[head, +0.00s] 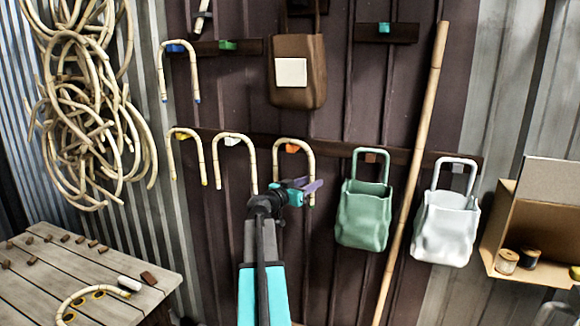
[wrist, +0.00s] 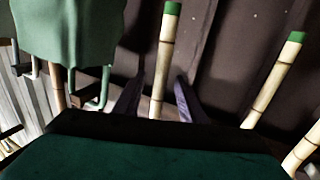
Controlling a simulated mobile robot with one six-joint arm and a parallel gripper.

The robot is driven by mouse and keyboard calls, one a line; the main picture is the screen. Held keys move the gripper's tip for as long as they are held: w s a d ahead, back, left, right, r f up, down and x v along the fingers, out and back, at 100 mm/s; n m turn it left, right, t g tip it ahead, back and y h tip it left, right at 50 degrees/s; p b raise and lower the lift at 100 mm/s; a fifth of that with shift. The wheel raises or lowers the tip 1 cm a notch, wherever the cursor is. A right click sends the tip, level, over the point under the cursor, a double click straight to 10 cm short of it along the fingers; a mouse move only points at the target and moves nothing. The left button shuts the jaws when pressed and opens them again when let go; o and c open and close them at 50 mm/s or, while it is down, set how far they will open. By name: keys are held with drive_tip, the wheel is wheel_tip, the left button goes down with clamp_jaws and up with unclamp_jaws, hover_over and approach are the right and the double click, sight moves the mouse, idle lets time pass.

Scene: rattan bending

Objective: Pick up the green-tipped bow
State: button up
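The green-tipped bow (head: 309,158) is a pale cane hoop hanging on an orange peg, its legs pointing down. The wrist view shows the bow's two legs with green tips, one (wrist: 162,60) near the middle and one to the right. My gripper (head: 310,187) is at the bow's right leg. In the wrist view the purple fingers of my gripper (wrist: 157,97) stand apart, one on each side of that leg, with gaps showing. Whether the leg lies fully between them in depth is unclear.
Two similar bows hang to the left, on a white peg (head: 232,141) and a yellow peg (head: 182,136). A green bag (head: 362,215) hangs close on the right, then a leaning pole (head: 412,175) and a white bag (head: 446,228). A slatted table (head: 65,270) stands lower left.

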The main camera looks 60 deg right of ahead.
drive_tip(key=shift+d, duration=0.15)
drive_tip(key=shift+p+x, duration=1.15)
drive_tip(key=shift+x, duration=0.35)
drive_tip(key=shift+p+x, duration=0.4)
drive_tip(key=shift+x, duration=0.7)
clamp_jaws()
